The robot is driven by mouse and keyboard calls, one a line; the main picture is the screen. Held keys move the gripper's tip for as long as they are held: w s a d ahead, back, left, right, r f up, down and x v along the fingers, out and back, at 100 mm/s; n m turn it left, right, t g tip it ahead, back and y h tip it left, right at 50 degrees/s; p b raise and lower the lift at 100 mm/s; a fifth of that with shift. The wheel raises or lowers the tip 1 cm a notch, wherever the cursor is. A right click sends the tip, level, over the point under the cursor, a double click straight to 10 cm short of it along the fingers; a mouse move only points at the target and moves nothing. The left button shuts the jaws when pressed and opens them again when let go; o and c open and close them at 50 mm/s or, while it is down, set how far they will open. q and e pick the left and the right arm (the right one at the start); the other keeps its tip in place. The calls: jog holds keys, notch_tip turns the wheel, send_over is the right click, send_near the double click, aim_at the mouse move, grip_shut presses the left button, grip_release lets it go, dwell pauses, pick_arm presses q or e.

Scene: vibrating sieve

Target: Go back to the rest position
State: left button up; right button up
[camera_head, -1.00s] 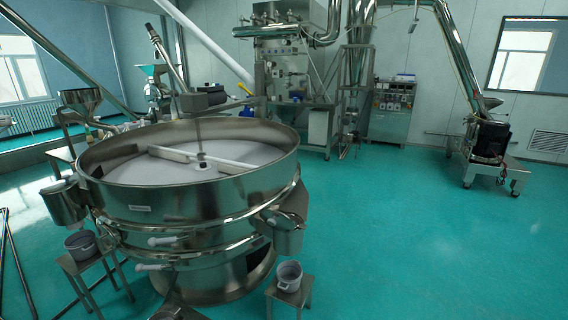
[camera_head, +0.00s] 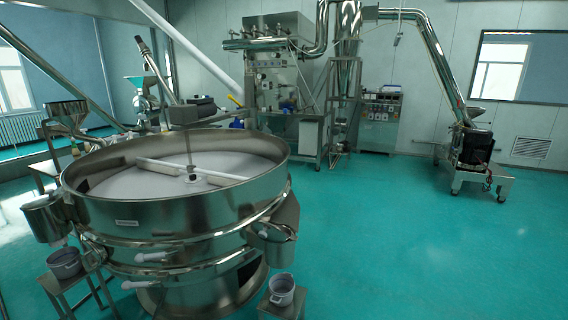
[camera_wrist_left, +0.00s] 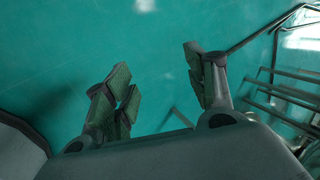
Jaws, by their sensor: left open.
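My left gripper (camera_wrist_left: 160,92) shows in the left wrist view with its two fingers spread wide apart and nothing between them. Green floor lies behind it. The head view shows neither gripper. The large round steel vibrating sieve (camera_head: 150,217) stands at the left of the head view, its open top holding pale material under a crossbar (camera_head: 190,170). A small grey pot (camera_head: 64,263) stands on a stool at its left front, and another pot (camera_head: 281,290) on a stool at its right front.
A metal frame with bars (camera_wrist_left: 285,90) is at the right of the left wrist view. In the head view, steel machines (camera_head: 275,75) and a control cabinet (camera_head: 380,122) line the back wall, and a wheeled machine (camera_head: 472,150) stands at right. The green floor (camera_head: 400,240) at right is clear.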

pick_arm(q)
jog(key=s+d+f+h, duration=0.1)
jog(key=d+f, duration=0.2)
jog(key=d, duration=1)
jog(key=s+d+f+n+h, duration=0.1)
jog(key=d+f+h, duration=0.1)
jog(key=d, duration=1.1)
jog(key=s+d+f+h, duration=0.1)
jog(key=d+f, duration=0.4)
jog(key=d, duration=0.8)
jog(key=shift+n+h, duration=0.4)
pick_arm(e)
jog(key=shift+s, duration=0.2)
pick_arm(q)
jog(key=shift+d, duration=0.1)
pick_arm(e)
jog(key=shift+w, duration=0.55)
jog(key=shift+s, duration=0.1)
